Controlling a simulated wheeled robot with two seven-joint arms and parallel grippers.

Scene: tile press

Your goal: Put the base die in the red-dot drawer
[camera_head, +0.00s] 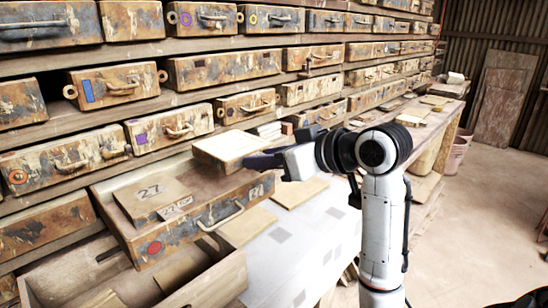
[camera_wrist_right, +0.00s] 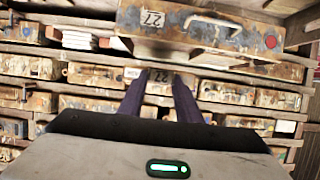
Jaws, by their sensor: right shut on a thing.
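The red-dot drawer (camera_head: 125,229) juts out at the lower left, with a looped handle and a red dot on its weathered front; it also shows in the right wrist view (camera_wrist_right: 215,33). A brown block marked 27 (camera_head: 150,196) lies at its top. My right gripper (camera_head: 262,161) is shut on a second block, pale on top with brown sides (camera_head: 228,147), held above the drawer's far right part. My left gripper is not in view.
An open wooden drawer (camera_head: 222,277) sits below at the lower left. Rows of drawers (camera_head: 170,130) fill the wall behind. A pale patterned bench surface (camera_head: 285,245) with flat boards (camera_head: 300,191) lies to the right. Open floor (camera_head: 480,220) is at the far right.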

